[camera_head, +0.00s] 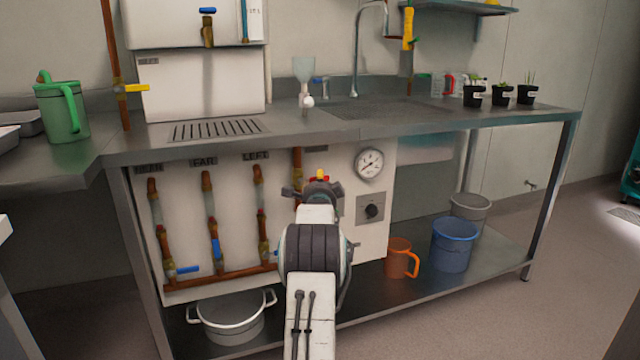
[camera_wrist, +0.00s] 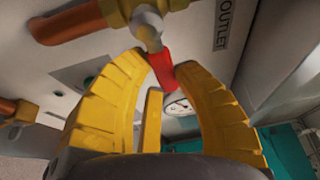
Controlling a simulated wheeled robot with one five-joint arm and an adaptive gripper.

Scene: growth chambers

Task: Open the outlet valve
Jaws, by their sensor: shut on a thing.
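The outlet valve shows in the wrist view, with a pale metal body (camera_wrist: 148,24) on a copper pipe (camera_wrist: 68,22) and a red lever handle (camera_wrist: 162,68). The label OUTLET (camera_wrist: 228,20) is on the panel beside it. My gripper (camera_wrist: 160,72) has its yellow fingertips on either side of the red handle and is shut on it. In the head view my gripper (camera_head: 318,188) is at the white panel under the counter, and my own arm hides most of the valve there.
Several copper pipes with blue handles (camera_head: 188,269) run down the panel to the left. A pressure gauge (camera_head: 369,163) and a knob box (camera_head: 371,209) are to the right. A white pot (camera_head: 230,318), an orange jug (camera_head: 399,259) and a blue bucket (camera_head: 453,246) stand on the lower shelf.

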